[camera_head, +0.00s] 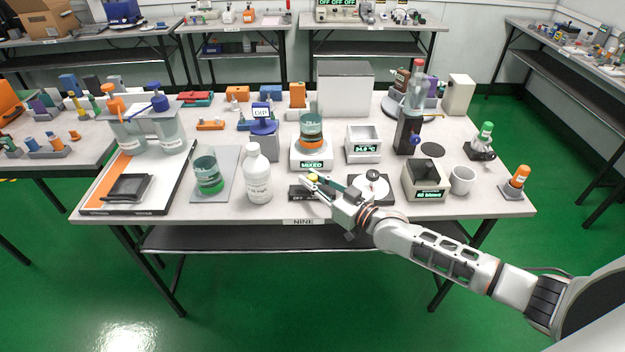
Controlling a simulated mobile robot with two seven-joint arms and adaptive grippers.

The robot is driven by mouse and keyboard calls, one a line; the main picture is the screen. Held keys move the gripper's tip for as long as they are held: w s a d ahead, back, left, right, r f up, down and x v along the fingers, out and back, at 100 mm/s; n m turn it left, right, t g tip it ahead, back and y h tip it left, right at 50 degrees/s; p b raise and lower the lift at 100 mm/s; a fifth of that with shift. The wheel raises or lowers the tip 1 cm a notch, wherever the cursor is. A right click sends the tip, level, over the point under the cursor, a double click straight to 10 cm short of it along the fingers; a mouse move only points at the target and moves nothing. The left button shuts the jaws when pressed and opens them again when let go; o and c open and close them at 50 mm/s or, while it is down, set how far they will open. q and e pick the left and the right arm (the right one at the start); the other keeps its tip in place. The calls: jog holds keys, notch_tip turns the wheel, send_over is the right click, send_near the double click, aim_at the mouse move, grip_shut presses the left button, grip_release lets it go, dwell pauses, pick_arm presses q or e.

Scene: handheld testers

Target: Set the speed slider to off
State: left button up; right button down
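A low black block (299,192), which looks like the slider unit, lies near the front edge of the table, in front of the white device with a "MIXED" display (311,165). A small yellow-green piece (312,177) shows just above the block's right end, and I cannot tell if it is the slider knob. My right gripper (313,185) reaches in from the right, with its fingertips over the right end of the block. The fingers hide part of it. I cannot tell whether they touch or grip anything, or where the slider is set. My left gripper is out of view.
A white bottle (258,180) stands close left of the block. A round-topped device (372,186) is close behind and right of my gripper. A display box (425,181) and white mug (462,180) stand further right. A beaker (311,128) sits on the "MIXED" device.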

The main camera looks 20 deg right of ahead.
aim_at(299, 191)
jog(key=a, duration=0.1)
jog(key=w+a+p, duration=0.1)
jog(key=a, duration=0.1)
jog(key=shift+a+r, duration=0.15)
jog(key=shift+a, duration=0.5)
jog(key=c, duration=1.9)
grip_release()
jog(key=shift+w+a, duration=0.1)
jog(key=shift+s+d+f, duration=0.25)
jog(key=shift+s+d, duration=0.1)
jog(key=shift+s, duration=0.1)
jog(key=v, duration=1.1)
jog(key=shift+a+r, duration=0.1)
jog(key=shift+r, duration=0.05)
